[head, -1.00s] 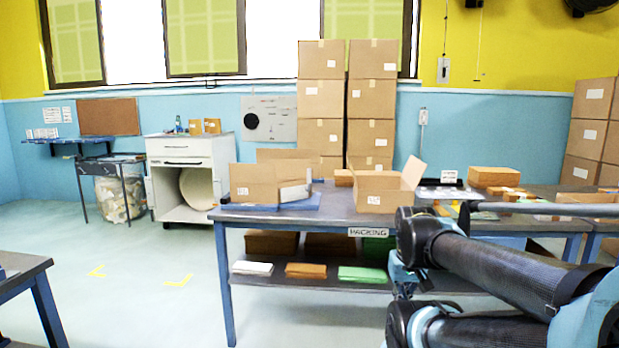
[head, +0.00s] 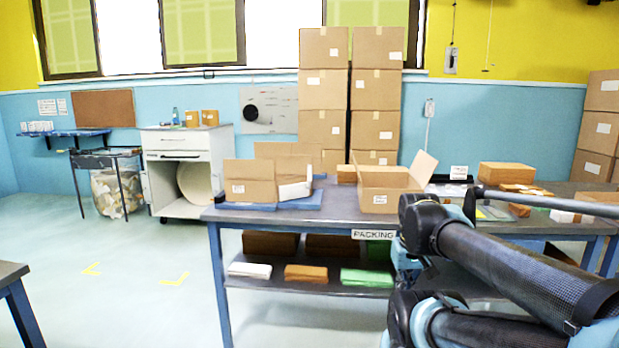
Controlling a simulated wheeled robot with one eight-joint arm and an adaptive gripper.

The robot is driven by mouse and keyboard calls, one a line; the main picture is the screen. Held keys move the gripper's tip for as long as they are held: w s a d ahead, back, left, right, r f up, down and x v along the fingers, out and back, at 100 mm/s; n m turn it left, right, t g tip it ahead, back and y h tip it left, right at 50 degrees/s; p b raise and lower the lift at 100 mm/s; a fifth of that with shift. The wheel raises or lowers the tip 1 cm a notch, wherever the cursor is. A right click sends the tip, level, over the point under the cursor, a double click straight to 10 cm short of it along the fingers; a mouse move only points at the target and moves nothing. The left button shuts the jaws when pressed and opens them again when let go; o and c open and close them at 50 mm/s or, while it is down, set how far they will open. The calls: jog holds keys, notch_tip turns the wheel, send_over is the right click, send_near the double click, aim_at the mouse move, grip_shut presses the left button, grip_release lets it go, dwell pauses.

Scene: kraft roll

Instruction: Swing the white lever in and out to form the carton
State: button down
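An open cardboard carton (head: 247,184) stands on a flat blue base (head: 312,200) at the left part of the packing table (head: 338,206). A small white piece (head: 294,190) sits at the carton's right side, low by the base. It may be the white lever, but it is too small to tell. A second open carton (head: 381,190), with flaps raised, stands on the table to the right. My dark arm links fill the lower right of the head view, in front of the table's right part. My gripper is not in view.
Tall stacks of closed boxes (head: 376,95) stand behind the table. A side table (head: 520,226) with boxes adjoins at the right. A white cabinet (head: 180,146) stands at the left wall. The floor (head: 130,285) left of the table is clear.

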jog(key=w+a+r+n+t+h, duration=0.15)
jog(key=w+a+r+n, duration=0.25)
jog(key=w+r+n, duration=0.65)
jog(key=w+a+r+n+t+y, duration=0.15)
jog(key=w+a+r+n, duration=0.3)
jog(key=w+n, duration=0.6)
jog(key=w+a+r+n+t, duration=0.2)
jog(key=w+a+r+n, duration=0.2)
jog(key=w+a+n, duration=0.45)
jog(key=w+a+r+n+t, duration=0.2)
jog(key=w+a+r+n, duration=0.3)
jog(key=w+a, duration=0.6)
send_near(309, 180)
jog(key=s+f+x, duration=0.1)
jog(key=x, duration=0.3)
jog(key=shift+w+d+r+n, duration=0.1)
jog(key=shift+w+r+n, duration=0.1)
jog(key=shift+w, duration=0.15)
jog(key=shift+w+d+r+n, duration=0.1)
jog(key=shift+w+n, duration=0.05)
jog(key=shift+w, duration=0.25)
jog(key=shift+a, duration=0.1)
